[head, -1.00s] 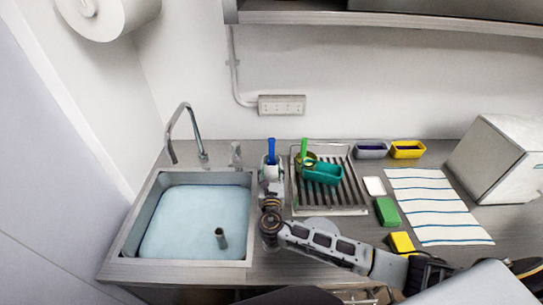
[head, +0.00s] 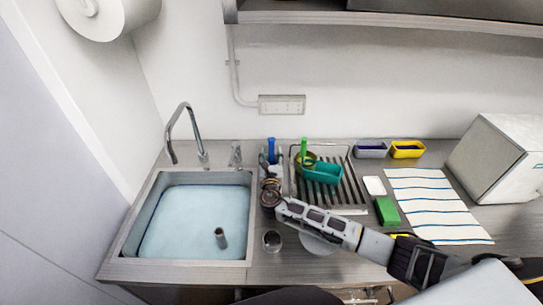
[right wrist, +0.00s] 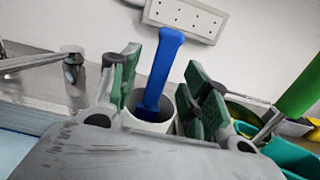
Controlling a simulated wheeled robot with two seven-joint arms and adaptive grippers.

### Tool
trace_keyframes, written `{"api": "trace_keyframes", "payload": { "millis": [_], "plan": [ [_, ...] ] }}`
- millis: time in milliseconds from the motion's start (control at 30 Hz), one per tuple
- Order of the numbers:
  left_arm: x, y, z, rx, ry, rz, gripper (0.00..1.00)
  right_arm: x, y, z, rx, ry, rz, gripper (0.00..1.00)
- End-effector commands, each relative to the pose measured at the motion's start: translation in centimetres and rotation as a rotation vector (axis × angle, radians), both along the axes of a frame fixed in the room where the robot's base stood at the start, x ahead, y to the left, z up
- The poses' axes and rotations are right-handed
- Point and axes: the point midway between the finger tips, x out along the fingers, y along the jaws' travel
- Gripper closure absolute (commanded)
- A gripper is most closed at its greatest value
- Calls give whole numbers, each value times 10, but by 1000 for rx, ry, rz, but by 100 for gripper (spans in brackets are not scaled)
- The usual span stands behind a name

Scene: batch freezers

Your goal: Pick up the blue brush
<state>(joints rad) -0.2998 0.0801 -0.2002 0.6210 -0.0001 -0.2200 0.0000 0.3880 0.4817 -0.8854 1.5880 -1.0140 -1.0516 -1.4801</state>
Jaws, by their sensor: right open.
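The blue brush (head: 271,147) stands upright, handle up, in a white cup at the back of the counter, between the sink and the dish rack. In the right wrist view its blue handle (right wrist: 161,68) rises from the white cup (right wrist: 150,121) and leans slightly right; its lower end is hidden inside. My right gripper (head: 271,174) is open just in front of the brush. In the right wrist view its green-padded fingers (right wrist: 163,85) stand on either side of the handle, with visible gaps to it. My left gripper is not in view.
The sink (head: 140,215) with a faucet (head: 185,130) lies left. The dish rack (head: 345,195), holding a teal container (head: 322,173) and a green-handled item (head: 304,148), is close on the right. A small round cup (head: 272,240) stands near the front edge. A striped cloth (head: 435,205) lies farther right.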

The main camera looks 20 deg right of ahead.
Motion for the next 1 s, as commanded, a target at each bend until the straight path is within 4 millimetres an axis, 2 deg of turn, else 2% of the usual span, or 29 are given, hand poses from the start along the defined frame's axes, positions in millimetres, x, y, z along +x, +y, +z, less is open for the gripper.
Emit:
{"api": "trace_keyframes", "payload": {
  "millis": [367,1000],
  "plan": [
    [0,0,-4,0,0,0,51,5,-2,-1,-1,-1,-1,54],
    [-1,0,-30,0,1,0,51,45,-16,-5,-1,0,0,54]
  ]
}}
